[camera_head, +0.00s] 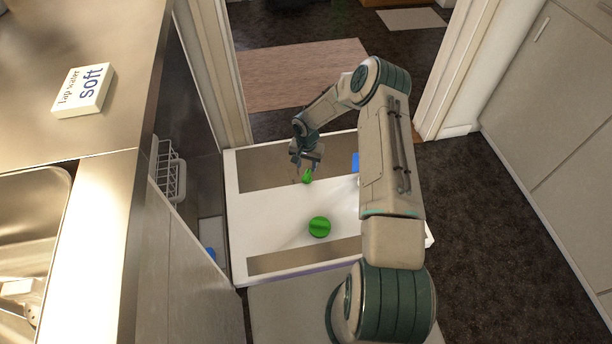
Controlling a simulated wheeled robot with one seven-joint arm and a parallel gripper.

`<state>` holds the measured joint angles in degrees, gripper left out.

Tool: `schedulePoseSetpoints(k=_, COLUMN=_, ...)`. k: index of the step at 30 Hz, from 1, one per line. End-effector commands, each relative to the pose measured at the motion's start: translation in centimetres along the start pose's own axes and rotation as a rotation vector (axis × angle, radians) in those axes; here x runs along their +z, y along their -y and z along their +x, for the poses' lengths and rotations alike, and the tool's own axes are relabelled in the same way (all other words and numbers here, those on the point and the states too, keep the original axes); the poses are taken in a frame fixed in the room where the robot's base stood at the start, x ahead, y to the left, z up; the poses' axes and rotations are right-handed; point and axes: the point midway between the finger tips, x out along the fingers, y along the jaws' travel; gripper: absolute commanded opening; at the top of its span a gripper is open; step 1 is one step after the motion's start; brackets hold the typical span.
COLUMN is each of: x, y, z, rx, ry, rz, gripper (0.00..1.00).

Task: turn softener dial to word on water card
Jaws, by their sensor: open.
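The water card (82,89) lies on the counter at the upper left and reads "Tap water soft". A round green dial (319,227) with a raised ridge sits on the white open door panel (270,215). A second, smaller green part (307,177) is further back on the panel, right at my gripper. My gripper (306,168) is open and reaches down over this smaller part. I cannot tell whether the fingers touch it. No markings around either green part are legible, and I cannot tell which one is the softener dial.
The steel counter (110,125) and sink (30,215) are at the left. A white wire rack (170,172) shows in the opening below. A blue part (355,162) is partly hidden behind my arm. The dark floor (480,220) at the right is clear.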

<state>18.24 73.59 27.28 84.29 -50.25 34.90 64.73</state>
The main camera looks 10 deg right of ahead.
Motion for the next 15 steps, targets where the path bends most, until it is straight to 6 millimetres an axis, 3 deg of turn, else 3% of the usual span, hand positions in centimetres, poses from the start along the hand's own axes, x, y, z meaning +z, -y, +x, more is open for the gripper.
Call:
schedulePoseSetpoints(k=1, x=0.1, y=0.0, z=1.5, rx=0.000, ry=0.003, rz=0.001, gripper=0.41)
schedulePoseSetpoints(k=6, x=0.1, y=0.0, z=4.2, rx=-0.001, ry=0.002, rz=0.000, gripper=0.41)
schedulePoseSetpoints(k=15, x=0.0, y=0.0, z=5.9, rx=0.000, ry=0.000, rz=0.000, gripper=0.41)
